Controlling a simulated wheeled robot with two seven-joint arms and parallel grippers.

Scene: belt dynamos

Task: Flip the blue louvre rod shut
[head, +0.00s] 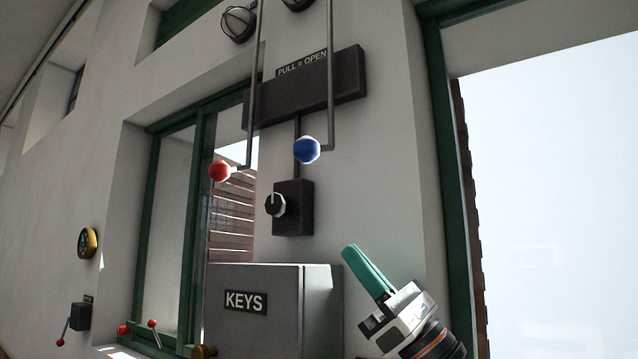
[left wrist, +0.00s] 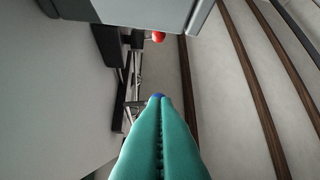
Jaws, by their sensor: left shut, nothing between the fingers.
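The blue louvre rod (head: 330,75) hangs down the wall in the head view, its lower end bent to the left into a blue ball knob (head: 306,150). My left gripper (head: 348,249) is below and right of that knob in the head view, apart from it, with its teal fingers pointing up. The fingers are closed together and empty. In the left wrist view a bit of the blue knob (left wrist: 158,95) shows just past the fingertips (left wrist: 160,101), which hide the rest. I cannot tell the gap in depth. My right gripper is not in view.
A red-knobbed rod (head: 219,171) hangs left of the blue one. Behind them are a dark "PULL = OPEN" plate (head: 345,78) and a rotary switch (head: 293,222). A grey KEYS box (head: 280,325) juts out below, left of my gripper. A green-framed window opening (head: 455,150) is at right.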

